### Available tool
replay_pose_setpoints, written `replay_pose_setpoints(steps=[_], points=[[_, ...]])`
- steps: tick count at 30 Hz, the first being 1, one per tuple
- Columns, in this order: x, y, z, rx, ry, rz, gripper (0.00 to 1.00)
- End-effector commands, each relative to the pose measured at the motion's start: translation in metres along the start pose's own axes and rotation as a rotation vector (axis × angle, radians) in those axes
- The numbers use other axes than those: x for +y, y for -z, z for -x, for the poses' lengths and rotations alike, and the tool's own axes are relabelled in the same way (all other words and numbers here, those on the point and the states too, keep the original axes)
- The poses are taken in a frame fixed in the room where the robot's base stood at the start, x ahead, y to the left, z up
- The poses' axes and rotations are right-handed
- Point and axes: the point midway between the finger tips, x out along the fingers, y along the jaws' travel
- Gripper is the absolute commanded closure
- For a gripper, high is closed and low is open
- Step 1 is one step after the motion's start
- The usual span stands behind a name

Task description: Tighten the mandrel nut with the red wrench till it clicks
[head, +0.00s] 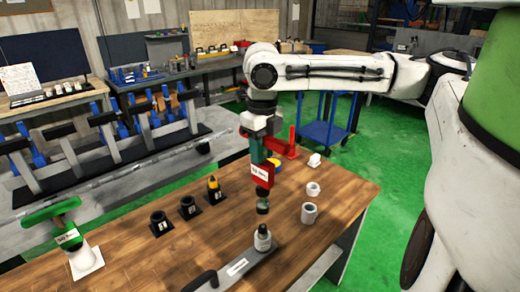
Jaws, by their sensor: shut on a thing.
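My gripper (259,148) is shut on the red wrench (264,174), which hangs upright and carries a white label that seems to read 50 Nm. A red arm of the wrench sticks out to the right behind my gripper. The wrench's dark socket end (263,207) hangs above the mandrel nut (263,239), with what looks like a small gap between them. The nut is a grey piece on a flat grey fixture (236,268) at the table's front edge. A green wrench (52,212) with its own label stands on a white stand at the left.
The wooden table (150,262) holds several dark sockets (189,207) on its left half, one with a yellow top. Two pale rings (309,212) and a small white piece (315,160) stand on the right. A blue cart (322,133) stands on the green floor behind.

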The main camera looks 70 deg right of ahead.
Motion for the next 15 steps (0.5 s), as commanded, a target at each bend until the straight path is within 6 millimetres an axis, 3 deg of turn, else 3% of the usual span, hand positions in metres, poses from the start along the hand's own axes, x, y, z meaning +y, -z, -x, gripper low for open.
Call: replay_pose_setpoints(steps=[3,15], points=[[0.000,-0.002,0.000,-0.002,-0.003,0.000,1.00],[0.000,-0.001,-0.040,-0.001,-0.002,0.001,1.00]])
